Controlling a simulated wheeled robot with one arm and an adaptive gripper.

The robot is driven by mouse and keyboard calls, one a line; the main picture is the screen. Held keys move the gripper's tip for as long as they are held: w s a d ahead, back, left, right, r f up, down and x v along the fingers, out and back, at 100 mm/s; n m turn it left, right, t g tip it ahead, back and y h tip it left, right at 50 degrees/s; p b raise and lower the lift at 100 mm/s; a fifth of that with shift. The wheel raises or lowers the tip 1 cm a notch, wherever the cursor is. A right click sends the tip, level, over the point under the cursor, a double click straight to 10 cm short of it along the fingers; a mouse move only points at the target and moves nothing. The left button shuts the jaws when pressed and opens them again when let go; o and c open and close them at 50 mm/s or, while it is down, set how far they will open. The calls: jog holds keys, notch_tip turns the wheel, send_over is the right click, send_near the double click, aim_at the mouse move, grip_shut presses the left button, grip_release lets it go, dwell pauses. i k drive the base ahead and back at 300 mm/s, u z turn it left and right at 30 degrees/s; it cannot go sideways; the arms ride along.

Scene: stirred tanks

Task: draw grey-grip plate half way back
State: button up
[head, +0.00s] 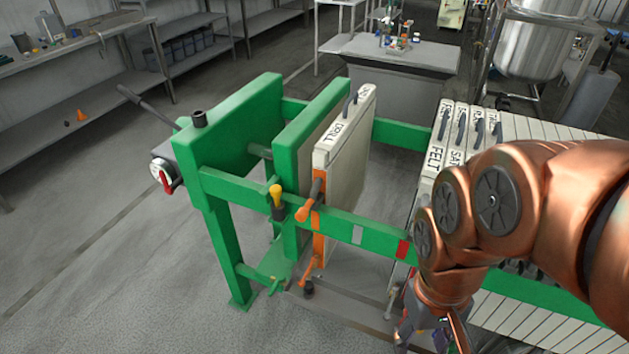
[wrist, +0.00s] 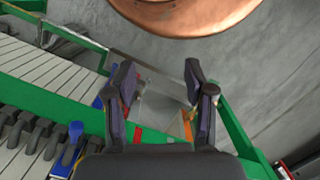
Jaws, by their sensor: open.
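A pale plate lettered FELT (head: 434,158) is at the front of the plate stack on the right of the green frame. A small grey grip (head: 389,303) shows low beside the rail below that end; my arm hides much of the area, so I cannot tell for certain which plate it belongs to. My gripper (head: 432,334) is low at the bottom edge of the head view, outside the near rail and partly cut off. In the wrist view my gripper (wrist: 160,76) is open, with nothing seen between its two dark fingers.
A pale plate with an orange grip (head: 342,150) stands against the green pressing plate (head: 304,135), with an open gap between it and the stack. The green near rail (head: 380,236) carries grey and red marks. A blue grip (wrist: 75,131) shows left in the wrist view.

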aim_at(423, 198)
jog(key=u, duration=1.45)
jog(key=i, duration=1.05)
jog(key=z, duration=2.95)
